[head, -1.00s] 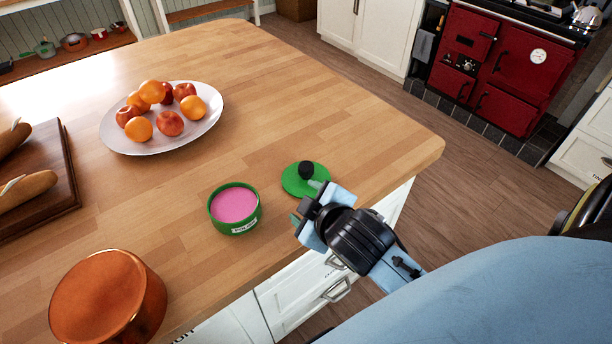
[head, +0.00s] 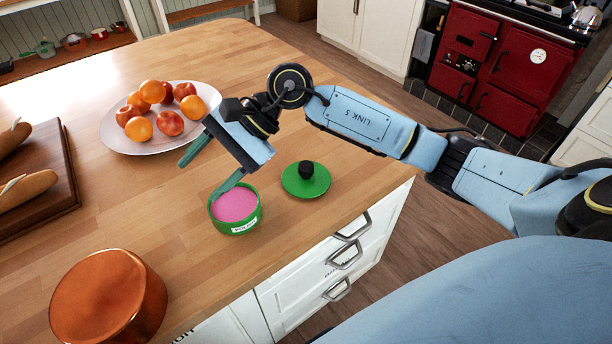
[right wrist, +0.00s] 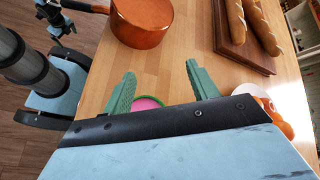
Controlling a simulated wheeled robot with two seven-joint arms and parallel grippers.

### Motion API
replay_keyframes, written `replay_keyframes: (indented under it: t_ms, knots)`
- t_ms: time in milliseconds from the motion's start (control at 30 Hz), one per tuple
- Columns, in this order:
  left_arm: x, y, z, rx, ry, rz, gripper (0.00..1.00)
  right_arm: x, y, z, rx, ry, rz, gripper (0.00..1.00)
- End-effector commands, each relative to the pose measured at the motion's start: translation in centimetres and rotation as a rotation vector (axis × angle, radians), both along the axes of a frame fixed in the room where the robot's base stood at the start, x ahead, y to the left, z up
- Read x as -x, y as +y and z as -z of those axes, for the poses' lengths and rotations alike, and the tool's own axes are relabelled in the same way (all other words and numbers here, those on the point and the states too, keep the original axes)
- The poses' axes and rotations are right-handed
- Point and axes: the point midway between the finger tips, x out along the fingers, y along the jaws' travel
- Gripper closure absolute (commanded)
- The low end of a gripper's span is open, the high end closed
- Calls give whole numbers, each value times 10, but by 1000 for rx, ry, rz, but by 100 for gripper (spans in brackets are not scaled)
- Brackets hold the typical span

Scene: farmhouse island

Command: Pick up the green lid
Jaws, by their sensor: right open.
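The green lid (head: 316,187) with a black knob lies flat on the wooden island top, near its front edge, in the head view. Left of it stands the open green tub (head: 222,228) with pink contents. My right gripper (head: 197,181) is open and empty, above the island by the tub, left of the lid and apart from it. One finger overlaps the tub's rim in the head view. In the right wrist view, the open fingers (right wrist: 160,68) show with part of the pink contents behind; the lid is hidden there. Part of what looks like my left gripper (right wrist: 54,14) shows at the top left.
A copper pot (head: 108,300) stands at the front left. A plate (head: 125,147) of oranges and apples sits behind the tub. A dark board (head: 68,185) with bread lies at the left. The wood around the lid is clear.

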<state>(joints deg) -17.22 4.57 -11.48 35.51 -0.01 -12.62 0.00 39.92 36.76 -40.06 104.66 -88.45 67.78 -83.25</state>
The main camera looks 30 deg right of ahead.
Motion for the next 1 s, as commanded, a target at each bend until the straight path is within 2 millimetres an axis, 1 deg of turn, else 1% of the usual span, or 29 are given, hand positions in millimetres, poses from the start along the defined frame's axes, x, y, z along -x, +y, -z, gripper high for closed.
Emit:
replay_keyframes:
  t_ms: [33,67,100,167,200,300,400,467,567,800,900,1000]
  knots:
    - [0,0,0,0,-1,0,0,-11,-28,8,166,-63,-48,41]
    - [0,0,0,0,-1,0,0,-16,-46,14,260,-89,-78,41]
    - [0,0,0,0,-1,0,0,-21,-69,18,379,-114,-115,41]
    - [-1,0,0,0,-1,0,0,-28,-104,20,541,-134,-163,41]
    - [-1,0,0,0,-1,0,0,-32,-126,19,635,-137,-190,41]
    - [-1,0,0,0,-2,0,0,-36,-170,13,815,-124,-237,41]
    - [-1,0,0,0,-2,0,0,-37,-198,6,921,-102,-266,41]
    - [-1,0,0,0,-2,0,0,-37,-206,4,955,-91,-275,41]
    - [-1,0,-1,0,-2,0,0,-36,-212,13,976,-82,-283,41]
    - [-1,0,-4,0,-2,0,0,-35,-212,59,974,-80,-284,41]
    - [-1,0,-5,1,-2,-1,0,-35,-211,73,972,-81,-282,41]
    - [-1,0,-6,1,-2,-1,0,-35,-211,81,973,-84,-282,41]
